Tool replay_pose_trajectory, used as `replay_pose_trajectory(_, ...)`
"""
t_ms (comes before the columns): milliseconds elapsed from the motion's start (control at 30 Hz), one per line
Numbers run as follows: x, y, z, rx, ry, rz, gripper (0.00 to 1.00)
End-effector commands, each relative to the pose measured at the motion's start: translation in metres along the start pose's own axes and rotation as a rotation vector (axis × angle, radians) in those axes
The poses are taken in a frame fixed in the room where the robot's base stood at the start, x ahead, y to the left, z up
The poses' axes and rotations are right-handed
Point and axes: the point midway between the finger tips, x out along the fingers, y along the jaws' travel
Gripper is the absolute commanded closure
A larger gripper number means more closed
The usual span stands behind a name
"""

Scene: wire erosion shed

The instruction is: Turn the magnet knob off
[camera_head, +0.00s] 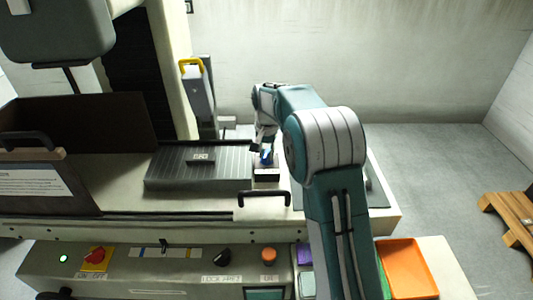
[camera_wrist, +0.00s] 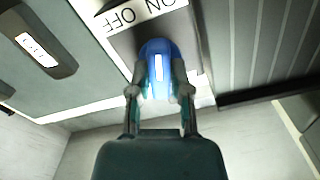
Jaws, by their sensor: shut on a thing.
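The magnet knob (camera_wrist: 158,62) is blue with a white mark, and sits below a white label reading ON and OFF (camera_wrist: 135,12) in the wrist view. My gripper (camera_wrist: 160,92) has its two fingers on either side of the knob, shut on it. In the head view the blue knob (camera_head: 267,155) shows small beside the ribbed dark plate (camera_head: 165,170), with my gripper (camera_head: 266,148) at it. My wrist partly hides the knob there. The white mark runs nearly straight up and down in the wrist view.
A front panel holds a red knob on yellow (camera_head: 96,255), a black knob (camera_head: 221,257) and an orange button (camera_head: 269,254). A black handle (camera_head: 264,194) stands in front of the knob. A yellow-handled grey part (camera_head: 197,90) rises behind. An orange tray (camera_head: 408,268) is at right.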

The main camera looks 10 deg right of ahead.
Motion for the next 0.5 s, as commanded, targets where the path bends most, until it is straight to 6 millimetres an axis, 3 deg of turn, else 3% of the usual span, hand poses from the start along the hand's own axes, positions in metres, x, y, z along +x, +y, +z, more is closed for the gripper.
replay_pose_trajectory(500, 0.0002, -0.0016, -0.0011, -0.489, 0.006, -0.003, 1.0)
